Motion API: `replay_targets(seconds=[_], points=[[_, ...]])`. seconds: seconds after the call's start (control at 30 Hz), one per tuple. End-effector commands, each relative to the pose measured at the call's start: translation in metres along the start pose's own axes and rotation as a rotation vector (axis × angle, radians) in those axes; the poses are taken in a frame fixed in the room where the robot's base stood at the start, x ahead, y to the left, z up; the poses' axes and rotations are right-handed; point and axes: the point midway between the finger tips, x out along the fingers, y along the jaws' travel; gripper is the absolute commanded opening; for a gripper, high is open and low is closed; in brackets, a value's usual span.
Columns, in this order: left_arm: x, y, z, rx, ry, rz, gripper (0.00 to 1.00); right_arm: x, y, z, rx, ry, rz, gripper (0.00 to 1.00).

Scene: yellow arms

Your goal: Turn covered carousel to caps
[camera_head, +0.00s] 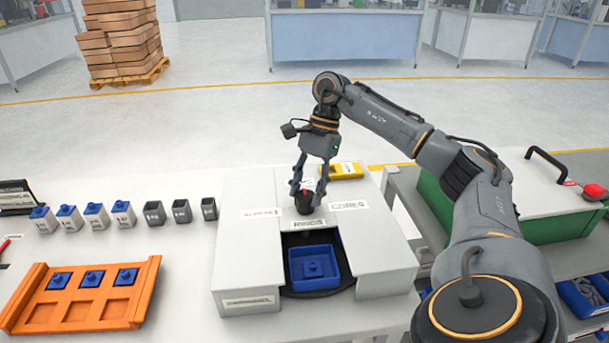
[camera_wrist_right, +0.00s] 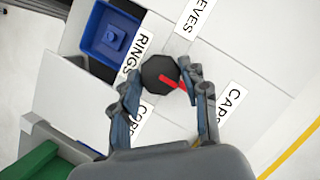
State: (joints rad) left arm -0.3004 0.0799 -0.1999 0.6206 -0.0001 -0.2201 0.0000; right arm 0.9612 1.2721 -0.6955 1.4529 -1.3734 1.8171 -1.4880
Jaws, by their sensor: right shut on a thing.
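The covered carousel is a white housing (camera_head: 245,262) with a black knob (camera_head: 304,204) on top. Labels around the knob read RINGS, CORES, SLEEVES and CAPS in the right wrist view. My right gripper (camera_head: 308,191) comes down from above and is shut on the knob, also seen in the right wrist view (camera_wrist_right: 160,74). The knob's red pointer (camera_wrist_right: 172,84) points roughly toward the CAPS label (camera_wrist_right: 231,108). The front opening, beside the RINGS label (camera_head: 308,224), shows a blue bin (camera_head: 296,267) with a blue part in it. My left gripper is not in view.
An orange tray (camera_head: 68,311) with blue pieces lies at the left front. Several grey cups (camera_head: 181,211), some topped with blue, stand in a row behind it. A yellow item (camera_head: 345,171) lies behind the carousel. A green box (camera_head: 545,228) stands at the right.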

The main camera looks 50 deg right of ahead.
Motion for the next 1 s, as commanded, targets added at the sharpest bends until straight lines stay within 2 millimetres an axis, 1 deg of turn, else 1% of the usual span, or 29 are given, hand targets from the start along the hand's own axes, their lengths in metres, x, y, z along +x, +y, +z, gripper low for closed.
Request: replay_targets(seconds=[0.4,0.43,0.47,0.5,0.53,0.87,0.97,1.0], points=[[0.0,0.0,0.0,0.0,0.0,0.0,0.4,0.002,0.001,0.0,-0.002,0.0,0.008,0.0],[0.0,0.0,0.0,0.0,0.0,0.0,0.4,0.002,0.001,0.0,-0.002,0.0,0.008,0.51],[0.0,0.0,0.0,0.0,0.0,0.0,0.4,0.002,0.001,0.0,-0.002,0.0,0.007,0.57],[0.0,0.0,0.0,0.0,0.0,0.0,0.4,0.002,0.001,0.0,-0.002,0.0,0.007,0.65],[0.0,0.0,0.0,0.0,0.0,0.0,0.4,0.002,0.001,0.0,-0.002,0.0,0.006,0.68],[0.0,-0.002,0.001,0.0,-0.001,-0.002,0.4,-0.001,0.0,0.0,-0.002,0.0,0.002,0.68],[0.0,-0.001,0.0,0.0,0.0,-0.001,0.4,-0.01,-0.001,0.0,-0.002,0.001,-0.001,0.68],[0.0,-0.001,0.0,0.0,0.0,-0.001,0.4,-0.015,-0.001,0.0,-0.002,0.001,-0.002,0.68]])
